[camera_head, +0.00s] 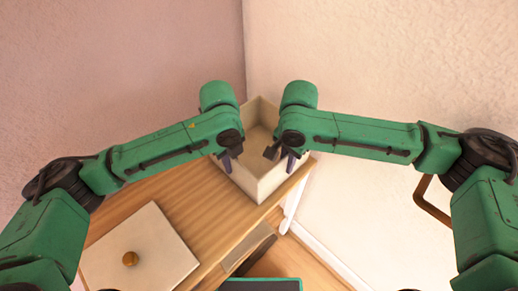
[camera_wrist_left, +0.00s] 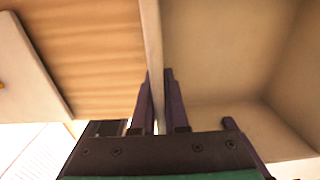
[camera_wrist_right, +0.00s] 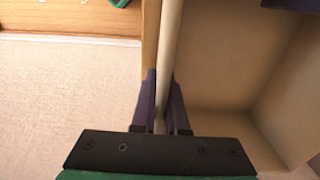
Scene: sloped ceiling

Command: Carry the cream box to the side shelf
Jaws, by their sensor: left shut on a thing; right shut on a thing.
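The cream box (camera_head: 262,176) is open-topped and looks empty inside. It is at the far end of a wooden surface, in the corner of the walls. My left gripper (camera_head: 231,156) is shut on its left wall; the left wrist view shows the fingers either side of that wall (camera_wrist_left: 153,50). My right gripper (camera_head: 281,154) is shut on its right wall, which also runs between the fingers in the right wrist view (camera_wrist_right: 170,50). Whether the box touches the surface or is slightly raised, I cannot tell. My arms hide parts of its rim.
The wooden top (camera_head: 190,203) has bare room left of the box. A cream lid (camera_head: 140,252) with a round brown knob lies at its near left. Pink walls close in behind. A brown handle-like frame (camera_head: 431,202) is at the right. Wood floor shows below.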

